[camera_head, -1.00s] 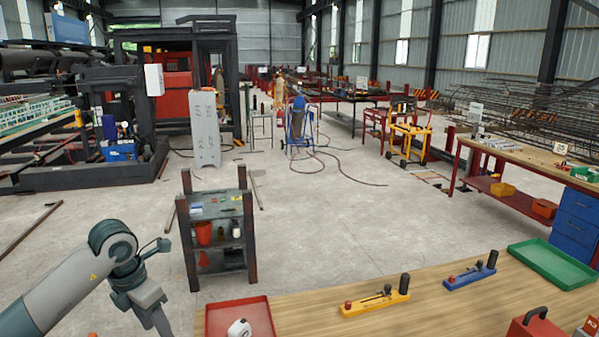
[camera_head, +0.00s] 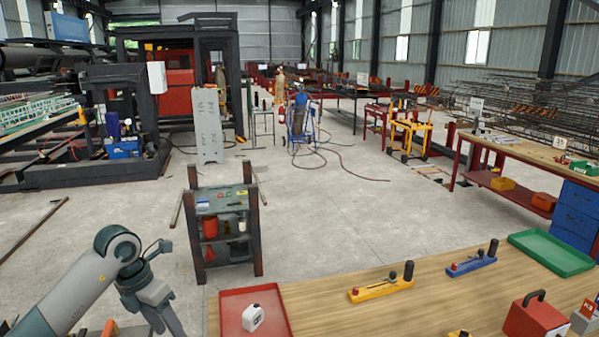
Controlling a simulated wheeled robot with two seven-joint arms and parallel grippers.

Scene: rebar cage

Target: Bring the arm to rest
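My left arm comes in at the lower left, bent at a grey elbow joint. My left gripper (camera_head: 170,323) points down beside the left end of the wooden table. Its fingertips run into the bottom edge of the view, so whether it is open or shut does not show. Nothing can be seen held in it. My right arm and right gripper are not in view.
The wooden table (camera_head: 330,317) holds a red tray (camera_head: 235,304) with a white device (camera_head: 252,318), yellow and blue tool jigs (camera_head: 381,289) (camera_head: 471,263), a green tray (camera_head: 550,253) and a red box (camera_head: 536,318). A dark shelf rack (camera_head: 222,229) stands behind my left gripper.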

